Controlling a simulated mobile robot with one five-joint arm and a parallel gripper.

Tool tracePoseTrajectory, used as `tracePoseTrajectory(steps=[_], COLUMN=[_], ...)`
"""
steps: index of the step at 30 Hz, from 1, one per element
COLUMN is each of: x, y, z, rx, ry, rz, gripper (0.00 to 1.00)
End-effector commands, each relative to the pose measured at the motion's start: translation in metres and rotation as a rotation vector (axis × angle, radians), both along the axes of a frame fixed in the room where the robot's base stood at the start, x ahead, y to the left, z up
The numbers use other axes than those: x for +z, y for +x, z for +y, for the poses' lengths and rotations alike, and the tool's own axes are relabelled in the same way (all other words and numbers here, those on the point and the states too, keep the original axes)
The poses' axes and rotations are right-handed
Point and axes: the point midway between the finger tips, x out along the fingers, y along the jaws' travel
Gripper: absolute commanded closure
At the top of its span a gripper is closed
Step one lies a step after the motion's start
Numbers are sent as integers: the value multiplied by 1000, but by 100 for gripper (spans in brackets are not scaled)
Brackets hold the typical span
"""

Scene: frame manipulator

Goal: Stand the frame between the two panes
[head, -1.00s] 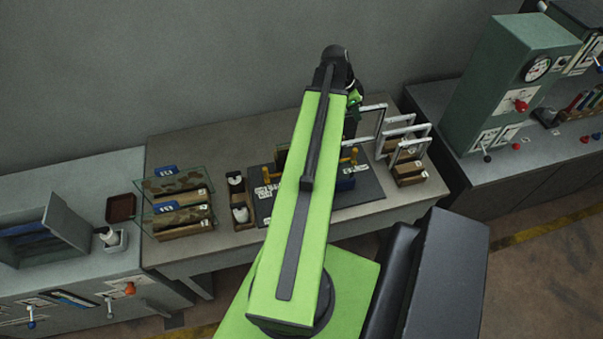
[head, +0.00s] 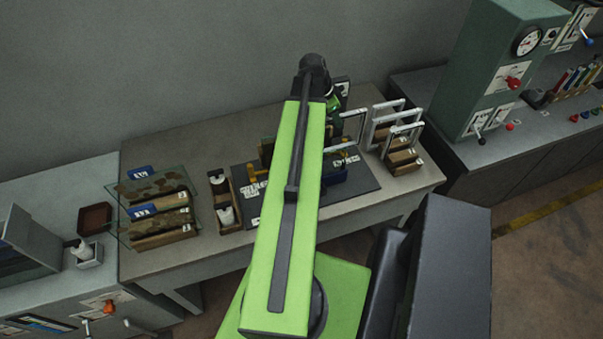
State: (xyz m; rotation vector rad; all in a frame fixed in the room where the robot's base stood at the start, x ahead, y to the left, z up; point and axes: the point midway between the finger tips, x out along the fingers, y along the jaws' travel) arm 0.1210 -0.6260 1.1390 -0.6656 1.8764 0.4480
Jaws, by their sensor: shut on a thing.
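My gripper (head: 337,112) is beyond the far end of my green arm, above the back of the bench, its fingers mostly hidden. It is shut on a pale metal frame (head: 362,128), held upright above the dark mat (head: 369,184). The frame's left part is hidden by my arm. The held frame is well to the right of both panes.
Two more frames, a back one (head: 374,122) and a front one (head: 390,143), stand in wooden holders at the right. A wooden caddy (head: 232,224) with white bottles stands right of the panes.

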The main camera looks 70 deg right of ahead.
Motion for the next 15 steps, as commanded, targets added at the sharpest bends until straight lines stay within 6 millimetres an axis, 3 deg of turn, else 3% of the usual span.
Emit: tracePoseTrajectory(steps=[4, 9, 15], x=[-20, -50, -69], y=[21, 62, 96], z=[13, 34, 52], rx=[5, 5, 3], ry=[1, 0, 0], rz=[1, 1, 0], gripper=[100, 100, 100])
